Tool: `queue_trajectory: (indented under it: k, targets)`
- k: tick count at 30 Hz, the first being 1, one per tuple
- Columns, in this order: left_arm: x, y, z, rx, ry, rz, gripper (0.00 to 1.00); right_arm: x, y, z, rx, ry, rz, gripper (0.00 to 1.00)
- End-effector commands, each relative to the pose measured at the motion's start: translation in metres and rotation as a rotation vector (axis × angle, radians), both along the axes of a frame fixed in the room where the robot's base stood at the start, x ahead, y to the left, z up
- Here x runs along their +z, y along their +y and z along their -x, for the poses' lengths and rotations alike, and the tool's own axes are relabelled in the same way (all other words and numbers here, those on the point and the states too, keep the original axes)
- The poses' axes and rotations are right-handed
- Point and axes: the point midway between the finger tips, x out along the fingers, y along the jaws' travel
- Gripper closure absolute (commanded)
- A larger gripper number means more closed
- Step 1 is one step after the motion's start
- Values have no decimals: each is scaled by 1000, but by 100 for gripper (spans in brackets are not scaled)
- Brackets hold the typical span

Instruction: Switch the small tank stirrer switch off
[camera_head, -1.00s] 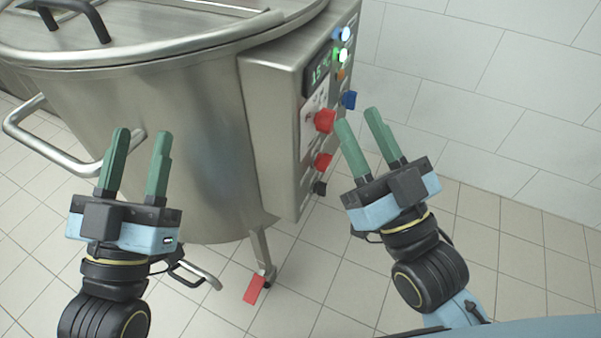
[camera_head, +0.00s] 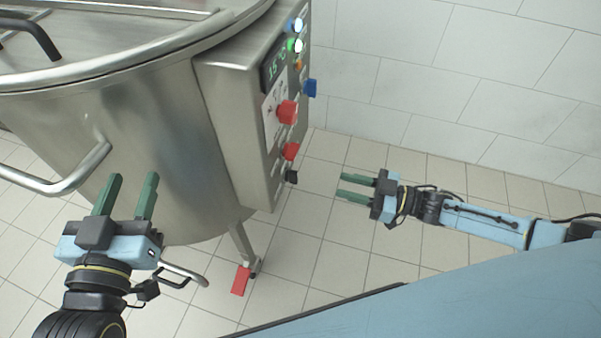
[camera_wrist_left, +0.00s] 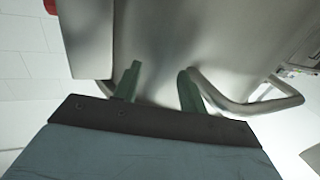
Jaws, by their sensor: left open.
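The steel tank (camera_head: 150,120) fills the left of the head view. A control box (camera_head: 230,110) on its right side carries a display (camera_head: 276,68), two red switches (camera_head: 287,111) (camera_head: 291,151), a blue switch (camera_head: 310,88) and a black one (camera_head: 292,177). I cannot tell which is the stirrer switch. My left gripper (camera_head: 127,182) is open and empty in front of the tank wall, left of the box. It also shows in the left wrist view (camera_wrist_left: 160,88), with the tank behind. My right gripper (camera_head: 357,184) is open and empty, right of the lower switches and apart from them.
A bent steel handle (camera_head: 75,180) juts from the tank at left, close to my left gripper. A red pedal-like piece (camera_head: 240,280) is low by the tank leg.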

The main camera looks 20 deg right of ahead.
Motion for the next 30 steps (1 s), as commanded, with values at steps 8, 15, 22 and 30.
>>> queue_trajectory:
  k: [8, 15, 22, 30]
  targets:
    - [41, -6, 6, -18, -257, 81, 58, -1, 38, -25, 2, -4, -3, 67]
    - [70, -7, 18, -27, -472, 149, 58, -1, 70, -47, 1, -4, -3, 67]
    - [81, -5, 27, -27, -600, 184, 58, -1, 94, -63, 0, -3, -1, 67]
    - [85, -4, 30, -27, -634, 193, 58, 0, 100, -67, -1, -1, 1, 67]
